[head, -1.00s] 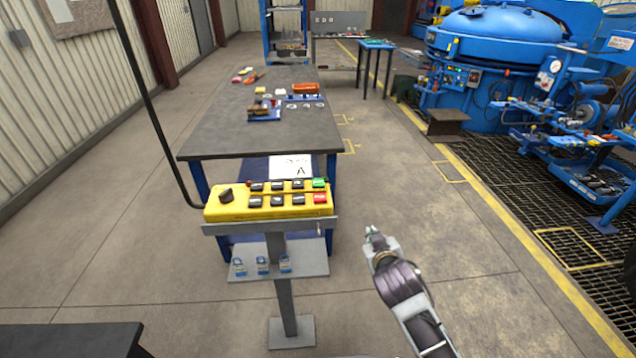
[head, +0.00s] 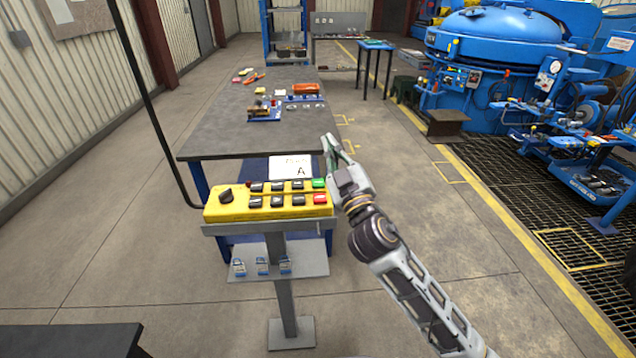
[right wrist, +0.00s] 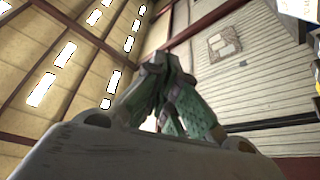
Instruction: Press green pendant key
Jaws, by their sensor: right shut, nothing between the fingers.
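The yellow pendant (head: 240,209) lies on a grey stand in the middle of the head view. It has a black knob on its left and two rows of keys. The green key (head: 319,183) is at the right end of the back row, with a red key (head: 320,198) in front of it. My right gripper (head: 329,142) is shut and empty, just right of and above the green key, apart from it, with its fingers pointing up and away. In the right wrist view its fingertips (right wrist: 168,65) meet, with walls and roof behind. My left gripper is not in view.
A dark-topped table (head: 225,130) stands behind the pendant with small parts and an orange tray (head: 305,89) on it. A black cable rises left of the pendant.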

